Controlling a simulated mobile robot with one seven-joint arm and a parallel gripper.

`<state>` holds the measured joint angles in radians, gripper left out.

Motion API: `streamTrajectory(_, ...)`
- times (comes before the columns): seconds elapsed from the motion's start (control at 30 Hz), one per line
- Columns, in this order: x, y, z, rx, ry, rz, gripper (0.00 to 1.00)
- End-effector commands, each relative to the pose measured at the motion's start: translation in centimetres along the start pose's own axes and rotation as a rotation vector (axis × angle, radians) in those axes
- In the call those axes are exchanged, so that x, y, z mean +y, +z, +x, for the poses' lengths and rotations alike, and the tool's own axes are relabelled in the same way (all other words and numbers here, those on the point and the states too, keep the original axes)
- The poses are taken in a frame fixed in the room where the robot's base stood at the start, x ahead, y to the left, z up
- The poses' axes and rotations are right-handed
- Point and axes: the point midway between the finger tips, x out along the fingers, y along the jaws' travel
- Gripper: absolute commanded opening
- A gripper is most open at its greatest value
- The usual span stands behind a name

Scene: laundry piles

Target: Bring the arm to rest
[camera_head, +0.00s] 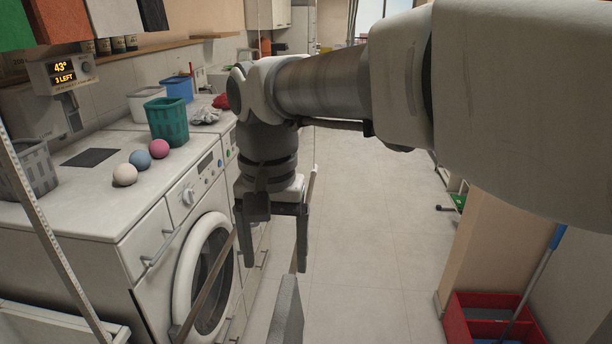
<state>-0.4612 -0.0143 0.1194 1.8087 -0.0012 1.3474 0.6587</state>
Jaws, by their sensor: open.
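My arm reaches in from the upper right and bends down at the wrist. My gripper (273,262) points downward in front of the washing machine (143,245), to the right of its round door. Its two fingers are apart. I see nothing between them except the floor and part of the machine's front behind. The arm hides part of the far room.
Crumpled grey cloth (206,116) lies behind. A red bucket (490,318) stands at lower right. The floor (370,235) between is clear.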

Motion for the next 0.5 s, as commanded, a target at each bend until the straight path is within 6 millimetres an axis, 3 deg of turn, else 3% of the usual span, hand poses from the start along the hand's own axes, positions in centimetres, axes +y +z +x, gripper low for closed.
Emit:
streamTrajectory(0.17,1.7,0.0,-0.8,0.028,-0.013,0.001,0.81)
streamTrajectory(0.5,12.5,2.2,-0.3,0.247,-0.065,-0.028,0.81)
